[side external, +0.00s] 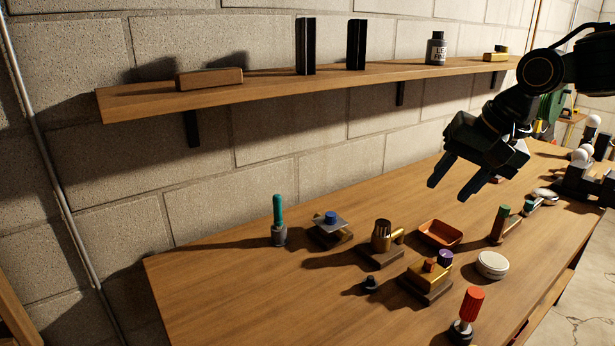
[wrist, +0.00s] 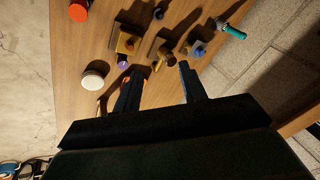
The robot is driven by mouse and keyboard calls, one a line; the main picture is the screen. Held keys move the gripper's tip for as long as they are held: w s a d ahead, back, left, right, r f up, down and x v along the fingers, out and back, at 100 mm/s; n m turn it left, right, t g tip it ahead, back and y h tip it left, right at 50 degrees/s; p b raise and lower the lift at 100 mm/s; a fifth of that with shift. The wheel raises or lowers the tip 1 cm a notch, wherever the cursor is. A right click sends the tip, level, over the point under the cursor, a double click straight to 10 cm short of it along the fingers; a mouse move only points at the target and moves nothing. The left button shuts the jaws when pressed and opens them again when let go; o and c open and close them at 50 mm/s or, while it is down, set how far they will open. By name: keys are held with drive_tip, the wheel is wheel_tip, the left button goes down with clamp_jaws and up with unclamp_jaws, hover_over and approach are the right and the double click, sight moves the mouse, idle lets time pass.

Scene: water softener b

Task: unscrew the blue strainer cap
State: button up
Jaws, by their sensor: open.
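The blue strainer cap (side external: 330,217) sits on a grey plate (side external: 322,226) on a wooden block, left of the middle of the table. It also shows small in the wrist view (wrist: 198,51), beyond the tip of the right-hand finger. My gripper (side external: 450,192) is open with nothing between its fingers. It hangs well above the table, to the right of the cap and apart from it. In the wrist view both fingers of my gripper (wrist: 161,70) point toward the row of fittings.
Around the cap stand a teal-handled tool (side external: 278,215), a brass fitting (side external: 381,237), a block with a purple cap (side external: 445,257), an orange tray (side external: 440,234), a white round lid (side external: 492,264) and a red-handled tool (side external: 472,303). A wall shelf (side external: 270,88) runs behind. The table's front left is clear.

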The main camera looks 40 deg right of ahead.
drive_tip(key=w+f+m, duration=0.1)
drive_tip(key=w+m, duration=0.5)
drive_tip(key=w, duration=0.3)
drive_tip(key=m+g+y, duration=0.1)
drive_tip(key=m, duration=1.4)
approach(333, 214)
drive_tip(key=shift+x, duration=1.2)
drive_tip(key=shift+w+a+f+m, duration=0.1)
drive_tip(key=shift+w+f+m, duration=0.2)
drive_tip(key=shift+f, duration=0.2)
drive_tip(key=shift+f, duration=0.15)
drive_tip(key=shift+x, duration=2.35)
drive_tip(key=shift+s, duration=0.1)
drive_tip(key=c, duration=0.7)
drive_tip(key=o, duration=0.7)
